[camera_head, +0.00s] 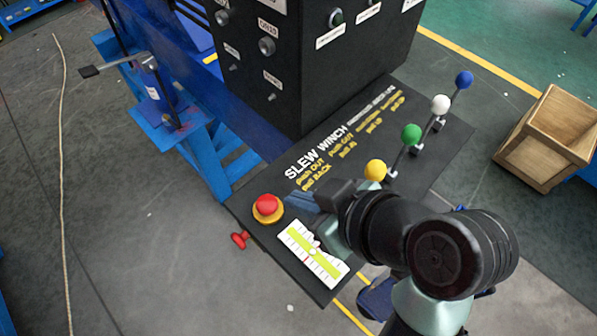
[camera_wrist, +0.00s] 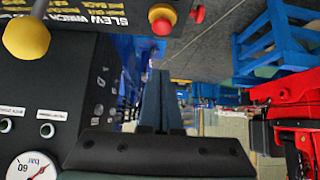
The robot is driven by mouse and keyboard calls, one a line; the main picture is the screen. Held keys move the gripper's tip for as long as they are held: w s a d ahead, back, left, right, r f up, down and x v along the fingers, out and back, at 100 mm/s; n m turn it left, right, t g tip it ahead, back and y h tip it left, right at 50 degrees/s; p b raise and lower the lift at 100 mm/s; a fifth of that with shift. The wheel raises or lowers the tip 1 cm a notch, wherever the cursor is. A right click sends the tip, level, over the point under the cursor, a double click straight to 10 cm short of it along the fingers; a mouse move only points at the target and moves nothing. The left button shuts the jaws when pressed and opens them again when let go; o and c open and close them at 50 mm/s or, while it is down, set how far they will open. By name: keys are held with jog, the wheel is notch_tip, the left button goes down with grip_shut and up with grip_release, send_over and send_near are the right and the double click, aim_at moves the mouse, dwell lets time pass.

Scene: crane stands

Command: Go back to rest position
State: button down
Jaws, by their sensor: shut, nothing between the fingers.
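My gripper (camera_head: 298,200) is over the front part of the black control panel (camera_head: 440,160), fingers pointing left in the head view. In the wrist view my gripper (camera_wrist: 160,78) has its two fingers together with nothing between them. The panel carries a row of levers with yellow (camera_head: 375,169), green (camera_head: 411,134), white (camera_head: 441,104) and blue (camera_head: 463,80) knobs. The yellow knob (camera_wrist: 27,38) also shows at the top left of the wrist view, apart from the fingers. My arm hides part of the panel's near right side.
A red emergency button (camera_head: 267,207) on a yellow base stands close left of the fingers. A white and yellow-green label plate (camera_head: 312,254) lies below them. A black box (camera_head: 300,60) rises behind the panel. A wooden crate (camera_head: 545,140) stands at right. Open floor (camera_head: 130,240) lies left.

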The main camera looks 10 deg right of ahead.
jog(key=shift+s, duration=0.1)
jog(key=w+r+m+t+h+b, duration=0.35)
jog(key=w+r+t+b, duration=0.5)
jog(key=w+r, duration=0.3)
jog(key=s+a+r+m+t+b, duration=0.1)
jog(key=s+r+t, duration=0.1)
jog(key=r+t, duration=0.2)
jog(key=s+a+r+m+t+h+b, duration=0.1)
jog(key=s+r+t+b, duration=0.1)
jog(key=r, duration=0.7)
jog(key=s+a+r+m+t+b, duration=0.1)
jog(key=s+a+r+t+b, duration=0.1)
jog(key=r+t, duration=0.3)
jog(key=shift+s+r+m+t+h, duration=0.35)
jog(key=shift+s+r, duration=0.3)
jog(key=shift+s, duration=0.25)
